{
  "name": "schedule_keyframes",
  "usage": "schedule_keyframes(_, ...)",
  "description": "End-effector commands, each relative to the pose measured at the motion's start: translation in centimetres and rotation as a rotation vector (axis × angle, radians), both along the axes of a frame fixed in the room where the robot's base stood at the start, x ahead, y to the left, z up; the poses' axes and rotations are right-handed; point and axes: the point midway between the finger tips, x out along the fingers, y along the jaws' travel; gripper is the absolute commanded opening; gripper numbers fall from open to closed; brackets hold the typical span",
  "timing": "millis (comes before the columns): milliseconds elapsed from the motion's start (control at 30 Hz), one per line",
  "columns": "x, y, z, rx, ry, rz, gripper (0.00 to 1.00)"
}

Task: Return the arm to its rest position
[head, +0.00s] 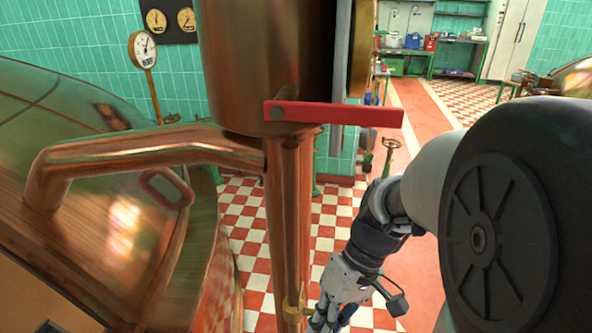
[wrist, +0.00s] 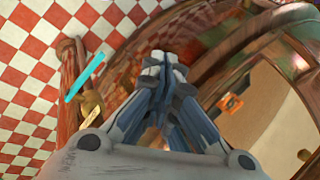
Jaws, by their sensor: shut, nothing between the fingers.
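My gripper (head: 325,318) is low in the head view, just right of the vertical copper pipe, with its fingertips near the bottom edge. In the wrist view my gripper (wrist: 158,62) is shut and its fingers are together with nothing between them. My arm comes in from the right of the head view and reaches down and left. The copper pipe (head: 288,215) stands close beside the gripper; whether they touch cannot be told.
A copper kettle (head: 90,150) fills the left. A red lever (head: 345,113) sticks out to the right from the copper cylinder (head: 262,60). A gauge (head: 143,47) stands behind. The checkered floor (head: 240,215) and a red walkway (head: 425,110) are open. Workbenches (head: 455,45) stand far back.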

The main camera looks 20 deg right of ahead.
Motion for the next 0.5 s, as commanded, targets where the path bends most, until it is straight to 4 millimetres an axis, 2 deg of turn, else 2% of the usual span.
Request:
schedule_keyframes(33,-0.3,0.7,1.1,-0.076,-0.032,0.014,0.00)
schedule_keyframes(200,-1.4,1.9,3.8,-0.286,-0.156,-0.009,0.00)
schedule_keyframes(500,-2.5,3.2,7.9,-0.456,-0.446,-0.109,0.00)
